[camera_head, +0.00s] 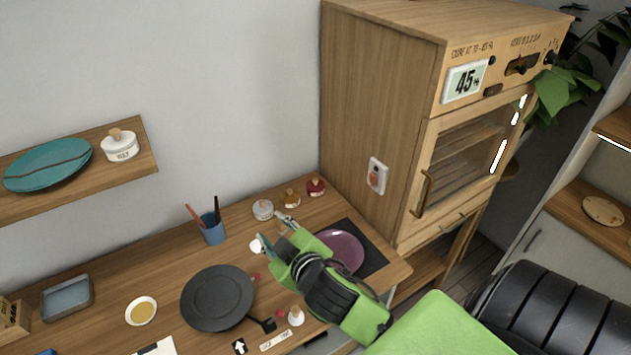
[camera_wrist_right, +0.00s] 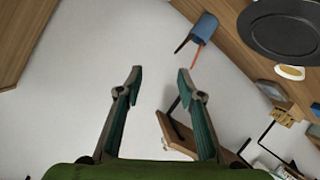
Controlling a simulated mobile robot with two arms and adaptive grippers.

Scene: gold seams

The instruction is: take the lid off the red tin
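The red tin (camera_head: 315,189) stands on the wooden worktop near the tall cabinet, at the right end of a row of small tins. Its lid with a small pale knob appears to be on it. My right gripper (camera_head: 269,230) is in front of the row, to the lower left of the red tin and apart from it. In the right wrist view, my right gripper (camera_wrist_right: 160,74) has its fingers spread with nothing between them. The red tin does not show in that view. My left gripper is not in view.
A gold tin (camera_head: 291,197) and a grey-white tin (camera_head: 263,210) stand left of the red tin. A blue cup (camera_head: 212,230) holds sticks. The cabinet (camera_head: 378,110) bounds the right.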

